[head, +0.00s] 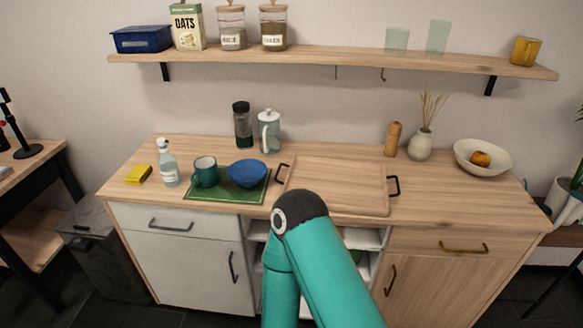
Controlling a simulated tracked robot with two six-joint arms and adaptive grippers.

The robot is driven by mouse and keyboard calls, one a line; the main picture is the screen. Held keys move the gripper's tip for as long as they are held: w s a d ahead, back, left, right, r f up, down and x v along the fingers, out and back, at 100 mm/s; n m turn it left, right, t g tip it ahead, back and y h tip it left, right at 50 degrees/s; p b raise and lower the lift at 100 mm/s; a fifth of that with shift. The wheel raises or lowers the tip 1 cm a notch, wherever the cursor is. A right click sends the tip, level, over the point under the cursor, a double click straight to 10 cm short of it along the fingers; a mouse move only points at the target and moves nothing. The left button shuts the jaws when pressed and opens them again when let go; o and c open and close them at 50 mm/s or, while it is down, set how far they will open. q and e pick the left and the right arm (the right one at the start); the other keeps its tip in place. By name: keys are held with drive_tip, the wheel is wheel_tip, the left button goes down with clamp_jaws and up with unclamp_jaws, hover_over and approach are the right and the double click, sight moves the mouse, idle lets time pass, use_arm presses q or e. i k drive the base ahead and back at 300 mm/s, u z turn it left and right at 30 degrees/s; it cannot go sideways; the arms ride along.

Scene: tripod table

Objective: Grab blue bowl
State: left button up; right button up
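A blue bowl (247,173) sits on the right part of a green mat (226,197) on the wooden counter. A dark teal mug (205,172) stands beside it on the left, on the same mat. One of my teal arms rises from the bottom middle, its dark elbow joint in front of the counter's front edge, right of and below the bowl. Neither gripper shows in the head view. The bowl is not covered by the arm.
A wooden tray (312,170) with black handles lies right of the bowl. A spray bottle (168,163) and yellow sponge (139,174) stand left. A dark bottle (242,125) and white press (268,131) stand behind. A shelf (340,60) hangs above.

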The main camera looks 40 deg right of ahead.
sight(245, 173)
drive_tip(key=z, duration=0.25)
drive_tip(key=i, duration=0.6)
drive_tip(key=z, duration=0.65)
drive_tip(key=i, duration=0.45)
drive_tip(key=u, duration=0.45)
drive_tip(key=k, duration=0.45)
drive_tip(key=z, duration=0.2)
drive_tip(key=i, duration=0.3)
drive_tip(key=z, duration=0.05)
